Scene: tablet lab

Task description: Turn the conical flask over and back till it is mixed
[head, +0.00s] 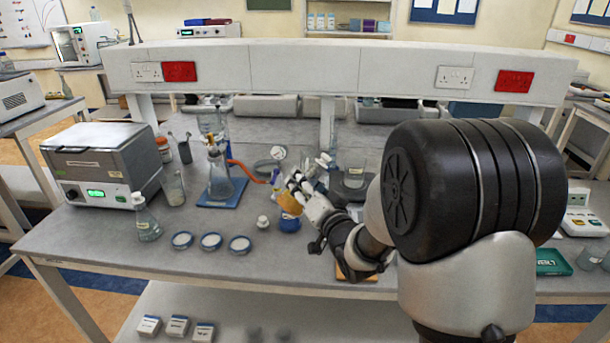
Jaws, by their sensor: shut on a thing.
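My gripper (293,187) is above the middle of the bench, at the end of my arm. It is shut on a small vessel with amber contents (290,203), which appears to be the conical flask. The vessel looks tilted, but its outline is small and partly hidden by the fingers, so its neck and exact angle are unclear. A blue object (289,225) shows just below it; I cannot tell whether they touch. Another flask, clear and labelled (147,222), stands upright at the bench's left front.
A filter flask (219,182) with an orange hose (248,172) stands left of my gripper on a blue mat. A grey lab unit (103,165) is at far left. Several round dishes (211,241) lie along the front. A beaker (354,174) is behind my arm. A shelf (340,68) spans the back.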

